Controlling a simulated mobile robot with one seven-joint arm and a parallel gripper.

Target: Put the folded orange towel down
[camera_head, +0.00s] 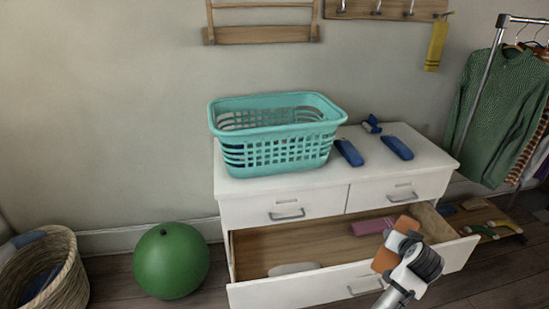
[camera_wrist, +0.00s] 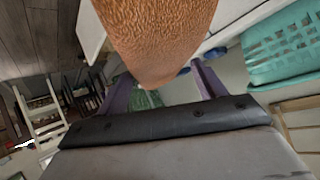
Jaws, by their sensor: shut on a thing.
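The folded orange towel (camera_head: 386,258) is held by my gripper (camera_head: 402,248) at the right part of the open dresser drawer (camera_head: 290,245). In the head view the towel is above or at the drawer's front area; whether it touches the drawer I cannot tell. In the wrist view the towel (camera_wrist: 158,40) fills the top middle, with its textured surface close to the camera.
The drawer holds a pink cloth (camera_head: 372,226), a whitish item (camera_head: 293,269) and a tan item (camera_head: 432,222). A teal basket (camera_head: 280,150) and blue items (camera_head: 397,148) stand on the white dresser (camera_head: 260,188). A green ball (camera_head: 171,260) and wicker basket (camera_head: 70,270) are left.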

